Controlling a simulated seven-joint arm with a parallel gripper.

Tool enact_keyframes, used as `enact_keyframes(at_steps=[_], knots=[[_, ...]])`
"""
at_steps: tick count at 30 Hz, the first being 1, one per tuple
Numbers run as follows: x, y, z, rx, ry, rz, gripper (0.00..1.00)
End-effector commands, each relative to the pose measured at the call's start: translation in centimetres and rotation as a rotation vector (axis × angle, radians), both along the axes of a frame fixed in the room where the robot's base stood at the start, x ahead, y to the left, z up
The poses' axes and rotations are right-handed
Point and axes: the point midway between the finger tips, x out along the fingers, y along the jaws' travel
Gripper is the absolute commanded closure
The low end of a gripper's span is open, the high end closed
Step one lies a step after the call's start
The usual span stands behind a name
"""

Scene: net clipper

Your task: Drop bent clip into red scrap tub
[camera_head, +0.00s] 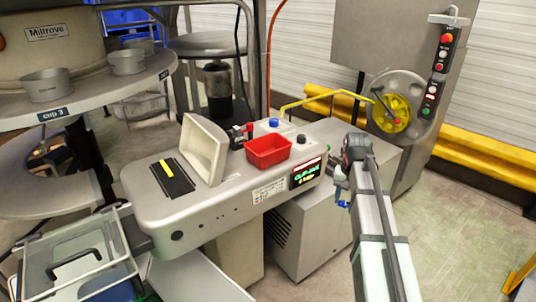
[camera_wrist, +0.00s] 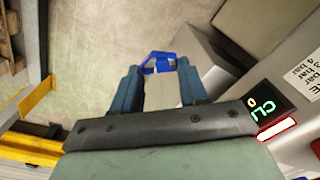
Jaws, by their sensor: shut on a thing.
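My gripper (camera_wrist: 158,74) is shut on a small blue bent clip (camera_wrist: 152,60), which sits between the two fingertips in the wrist view. In the head view my gripper (camera_head: 342,192) hangs beside the right end of the grey machine, with a blue bit, the clip (camera_head: 343,204), at its lower tip. The red scrap tub (camera_head: 268,151) stands on top of the machine, left of my gripper and apart from it. The tub's inside shows no contents that I can make out.
The grey clipping machine (camera_head: 215,203) carries a pale hopper (camera_head: 204,148), a black pad with a yellow strip (camera_head: 171,178), blue and black knobs, and a lit display (camera_head: 306,172). A yellow handwheel (camera_head: 391,113) and yellow rail stand behind. Open floor lies right of my arm.

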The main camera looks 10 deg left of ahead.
Motion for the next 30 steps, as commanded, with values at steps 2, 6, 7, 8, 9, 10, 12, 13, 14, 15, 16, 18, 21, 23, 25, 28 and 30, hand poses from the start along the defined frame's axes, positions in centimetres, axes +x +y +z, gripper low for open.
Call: enact_keyframes(at_steps=[2,6,7,8,9,10,12,13,14,15,16,18,21,23,25,28,30], knots=[[-1.9,-0.9,-0.9,0.000,0.001,0.023,0.85],[-3.8,-1.8,-2.0,0.000,0.000,0.061,0.85],[-4.1,-2.0,-2.2,0.000,0.000,0.068,0.85],[-4.5,-2.2,-2.3,0.000,0.000,0.075,0.85],[-5.0,-2.4,-2.6,0.000,0.000,0.085,0.85],[-5.4,-2.6,-2.8,0.000,0.000,0.091,0.85],[-5.3,-2.2,-2.9,0.000,0.000,0.108,0.85],[-5.2,-1.7,-2.8,0.000,0.000,0.115,0.85],[-5.2,-1.3,-2.8,0.000,-0.001,0.120,0.85],[-5.2,-0.9,-2.7,0.000,-0.001,0.127,0.85],[-5.1,-0.5,-2.6,0.000,-0.001,0.134,0.85],[-5.1,0.5,-2.2,0.000,-0.001,0.149,0.85],[-4.8,2.1,-1.6,0.000,-0.002,0.174,0.85],[-4.5,3.2,-1.1,0.000,-0.001,0.191,0.85],[-4.0,4.8,-0.4,0.000,-0.002,0.214,0.85],[-2.2,7.6,1.4,0.000,-0.003,0.254,0.85],[-0.7,9.8,2.7,0.000,-0.002,0.282,0.85]])
